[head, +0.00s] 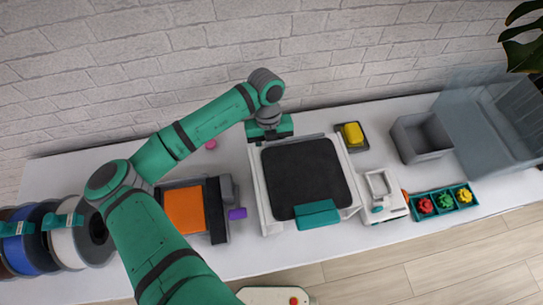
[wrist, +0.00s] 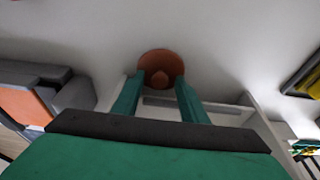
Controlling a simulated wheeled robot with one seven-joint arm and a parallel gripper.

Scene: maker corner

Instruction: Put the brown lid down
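The brown lid (wrist: 160,62) is a round disc with a small knob facing the camera in the wrist view. In the head view my gripper (head: 270,130) is at the back edge of the white-framed machine with a black plate (head: 305,172). The lid is hidden from the head view. I cannot tell how high the lid is above the white table (head: 240,258).
Left of the machine is a grey unit with an orange plate (head: 184,210) and a purple piece (head: 237,213). Spools (head: 72,240) stand far left. To the right are a yellow block (head: 353,132), a grey bin (head: 422,137) and a teal gear tray (head: 444,202). A brick wall runs behind.

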